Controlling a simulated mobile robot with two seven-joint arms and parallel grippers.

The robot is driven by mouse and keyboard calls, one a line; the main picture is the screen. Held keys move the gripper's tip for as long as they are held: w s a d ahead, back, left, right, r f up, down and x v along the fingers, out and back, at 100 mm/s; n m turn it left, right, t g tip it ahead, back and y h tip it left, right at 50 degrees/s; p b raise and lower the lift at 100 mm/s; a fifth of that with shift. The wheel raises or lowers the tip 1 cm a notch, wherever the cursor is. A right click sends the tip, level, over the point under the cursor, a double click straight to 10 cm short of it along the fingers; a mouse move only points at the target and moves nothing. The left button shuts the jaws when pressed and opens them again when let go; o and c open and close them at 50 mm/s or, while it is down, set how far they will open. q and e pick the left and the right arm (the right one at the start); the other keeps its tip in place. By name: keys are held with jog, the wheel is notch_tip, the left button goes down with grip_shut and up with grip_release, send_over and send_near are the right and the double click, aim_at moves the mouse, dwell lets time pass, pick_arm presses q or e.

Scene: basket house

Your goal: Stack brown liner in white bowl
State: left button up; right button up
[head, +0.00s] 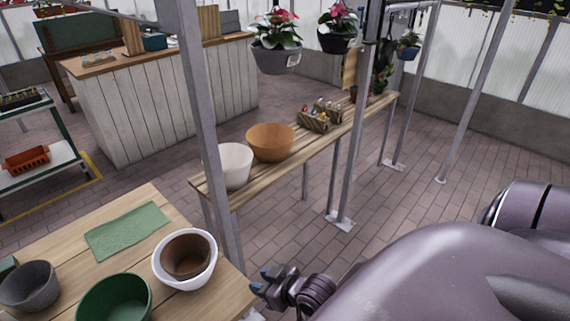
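A white bowl (214,267) stands on the near wooden table, close to its right edge. The brown liner (186,256) sits inside it, with the white rim showing all around. My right gripper (260,280) is beyond the table's right edge, to the right of the white bowl and apart from it. Its two blue-tipped fingers look spread, with nothing between them. My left gripper is not in view.
The near table (75,270) also holds a green cloth (127,230), a green bowl (115,299) and a grey bowl (29,287). A shelf bench (330,142) behind carries a white pot (235,166) and an orange-brown bowl (270,142). A metal post (205,120) rises behind the table.

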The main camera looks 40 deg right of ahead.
jog(key=s+f+h, duration=0.2)
jog(key=s, duration=0.5)
jog(key=shift+d+f+m+h, duration=0.15)
jog(key=shift+d+m+h, duration=0.2)
jog(key=shift+m+h, duration=0.05)
